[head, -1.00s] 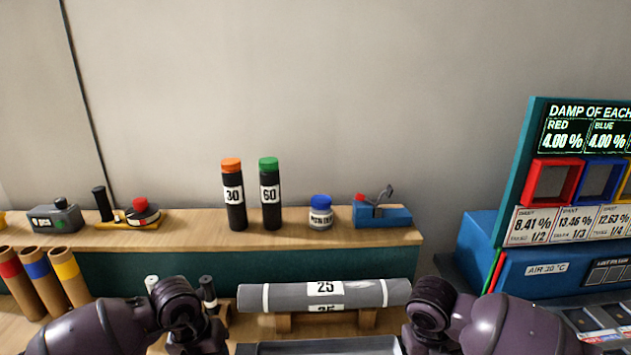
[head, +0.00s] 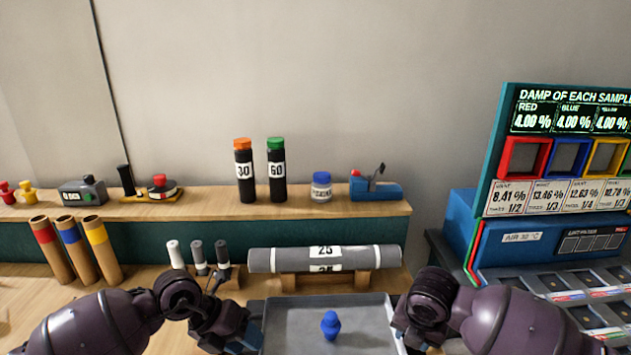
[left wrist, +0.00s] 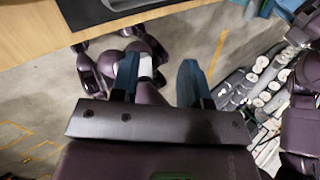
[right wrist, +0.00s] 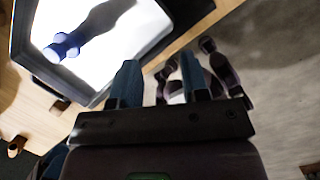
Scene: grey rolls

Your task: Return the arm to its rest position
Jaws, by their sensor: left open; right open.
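My left gripper (left wrist: 157,80) is open in the left wrist view, with nothing between its blue fingers. It points down past the table's front edge toward the floor and my own base. My right gripper (right wrist: 160,82) is open and empty in the right wrist view, beside the tray's edge. In the head view its fingers are mostly hidden behind my right arm. A small blue figure-like piece (head: 330,325) stands in the tray; it also shows in the right wrist view (right wrist: 66,46).
A grey roll (head: 275,260) marked 25 rests on wooden supports behind the tray. Several coloured-band tubes (head: 72,248) stand at left. The shelf (head: 215,198) holds two black canisters (head: 245,178), a jar (head: 321,188) and tools. A blue instrument with a display (head: 560,115) stands at right.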

